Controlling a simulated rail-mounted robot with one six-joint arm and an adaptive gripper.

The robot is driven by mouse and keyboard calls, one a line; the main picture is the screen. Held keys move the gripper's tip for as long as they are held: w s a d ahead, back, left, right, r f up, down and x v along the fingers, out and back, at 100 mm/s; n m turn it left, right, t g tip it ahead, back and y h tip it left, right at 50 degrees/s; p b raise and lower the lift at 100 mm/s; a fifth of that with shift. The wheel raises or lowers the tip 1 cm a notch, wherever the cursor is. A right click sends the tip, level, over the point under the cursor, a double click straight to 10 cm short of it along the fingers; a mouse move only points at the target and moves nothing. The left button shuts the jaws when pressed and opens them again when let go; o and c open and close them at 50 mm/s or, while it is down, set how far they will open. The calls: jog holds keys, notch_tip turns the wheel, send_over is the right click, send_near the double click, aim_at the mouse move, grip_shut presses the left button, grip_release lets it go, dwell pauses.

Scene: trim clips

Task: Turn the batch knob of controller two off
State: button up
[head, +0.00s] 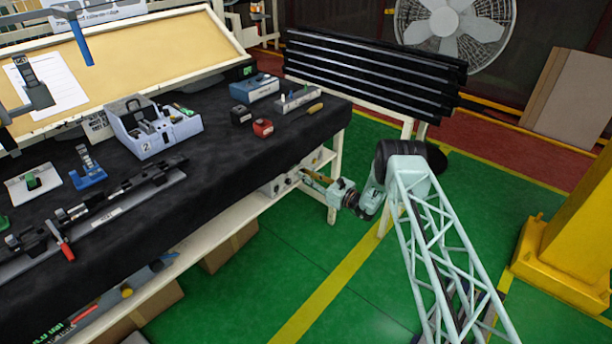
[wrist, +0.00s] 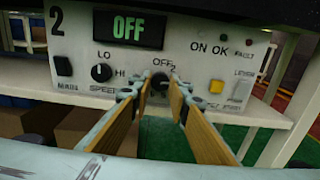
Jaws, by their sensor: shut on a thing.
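Controller two (wrist: 215,62) is a pale panel marked "2" under the table edge, and its dark display (wrist: 138,27) reads "OFF" in green. In the head view my gripper (head: 317,178) reaches the panel (head: 284,184) below the bench's right end.
A black speed knob (wrist: 101,73) marked LO and HI is left of the fingers. A yellow button (wrist: 216,86) and a lever switch (wrist: 241,91) are to the right. The black-covered bench top (head: 215,160) overhangs the panel, and a bench leg (head: 334,190) stands near my gripper.

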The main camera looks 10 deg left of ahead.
jog(key=shift+n+b, duration=0.3)
jog(key=n+b, duration=0.6)
jog(key=n, duration=0.6)
jog(key=shift+r, duration=0.1)
jog(key=shift+n, duration=1.7)
jog(key=o, duration=0.8)
jog(key=shift+o, duration=0.2)
